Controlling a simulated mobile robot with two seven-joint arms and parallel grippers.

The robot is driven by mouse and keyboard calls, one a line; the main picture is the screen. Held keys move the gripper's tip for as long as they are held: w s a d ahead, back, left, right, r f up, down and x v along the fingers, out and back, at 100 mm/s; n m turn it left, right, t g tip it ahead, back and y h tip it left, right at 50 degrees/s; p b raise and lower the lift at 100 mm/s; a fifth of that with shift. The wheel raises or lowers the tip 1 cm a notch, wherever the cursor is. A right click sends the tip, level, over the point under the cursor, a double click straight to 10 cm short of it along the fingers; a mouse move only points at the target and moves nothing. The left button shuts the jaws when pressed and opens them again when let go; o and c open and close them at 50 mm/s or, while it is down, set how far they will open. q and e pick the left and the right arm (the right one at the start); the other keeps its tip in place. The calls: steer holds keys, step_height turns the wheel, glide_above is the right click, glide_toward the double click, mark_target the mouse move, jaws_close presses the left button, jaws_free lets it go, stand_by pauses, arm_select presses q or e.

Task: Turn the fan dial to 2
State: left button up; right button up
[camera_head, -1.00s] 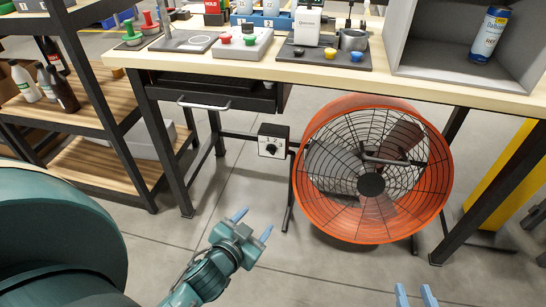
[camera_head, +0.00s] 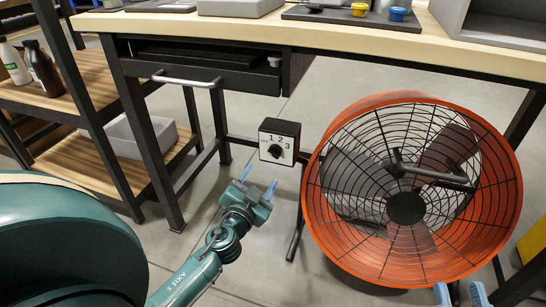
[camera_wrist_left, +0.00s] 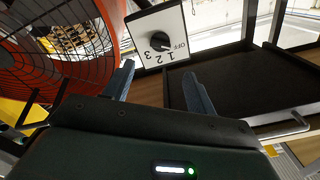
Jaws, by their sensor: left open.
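The fan (camera_head: 318,215) has a round orange housing with a black wire grille and stands under the workbench. Its control box (camera_head: 265,148) has a white face marked OFF, 1, 2, 3. The black dial (camera_head: 275,151) sits on that face; I cannot tell for sure which mark it points to. The dial also shows in the left wrist view (camera_wrist_left: 160,41), just beyond the fingertips. My left gripper (camera_head: 260,175) is open and empty, just below and left of the box, apart from the dial. My right gripper (camera_head: 460,293) shows only its separated fingertips at the bottom edge.
The workbench (camera_head: 410,50) spans above, with a drawer (camera_head: 200,78) and handle to the left of the box. A dark bench leg (camera_head: 150,150) and a shelf (camera_head: 75,120) with bottles stand left.

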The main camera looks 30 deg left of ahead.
mark_target(273, 155)
arm_select(q)
steer(key=x, duration=1)
steer(key=shift+d, duration=0.1)
steer(key=c, duration=1)
